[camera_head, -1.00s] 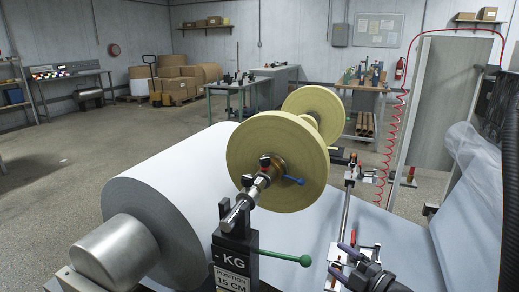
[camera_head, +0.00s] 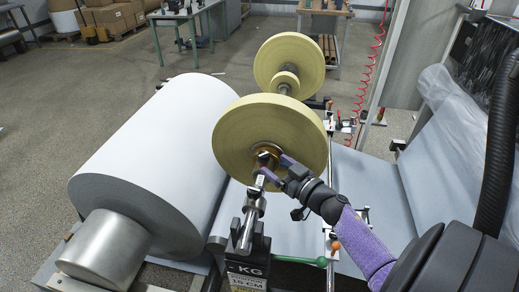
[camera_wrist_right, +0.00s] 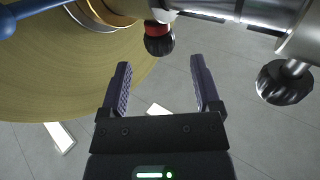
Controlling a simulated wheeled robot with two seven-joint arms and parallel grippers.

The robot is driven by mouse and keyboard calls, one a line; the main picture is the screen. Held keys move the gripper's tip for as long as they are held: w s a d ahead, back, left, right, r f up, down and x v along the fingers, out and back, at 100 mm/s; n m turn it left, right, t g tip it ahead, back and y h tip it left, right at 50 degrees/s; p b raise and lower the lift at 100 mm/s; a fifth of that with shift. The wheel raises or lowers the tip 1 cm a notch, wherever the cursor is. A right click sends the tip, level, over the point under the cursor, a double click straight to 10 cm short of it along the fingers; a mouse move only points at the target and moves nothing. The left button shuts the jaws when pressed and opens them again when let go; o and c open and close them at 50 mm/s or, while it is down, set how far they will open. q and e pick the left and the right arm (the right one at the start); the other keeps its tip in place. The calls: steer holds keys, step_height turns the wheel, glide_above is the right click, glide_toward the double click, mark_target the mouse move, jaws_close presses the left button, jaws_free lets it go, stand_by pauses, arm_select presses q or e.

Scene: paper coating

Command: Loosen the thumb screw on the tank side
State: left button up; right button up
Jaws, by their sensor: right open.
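My right gripper (camera_head: 274,168) reaches in from the right to the shaft (camera_head: 250,210) in front of the near yellow roll (camera_head: 235,132). In the right wrist view its two dark fingers (camera_wrist_right: 162,88) are apart with nothing between them. A black thumb screw with a red collar (camera_wrist_right: 159,40) sits on the shaft just beyond the fingertips, nearer the left finger. A second black knob (camera_wrist_right: 285,82) stands off the shaft at the right, outside the fingers. I cannot tell which knob is on the tank side. My left gripper is out of view.
A blue handle (camera_wrist_right: 22,14) crosses the upper left of the wrist view, beside the roll. A large white paper roll (camera_head: 155,150) lies left of the shaft. A green-knobbed lever (camera_head: 318,262) and the black KG stand (camera_head: 245,262) are below my right arm.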

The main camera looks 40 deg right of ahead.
mark_target(268, 160)
steer(key=w+b, duration=0.1)
steer(key=w, duration=0.4)
steer(key=shift+w, duration=0.25)
jaws_close()
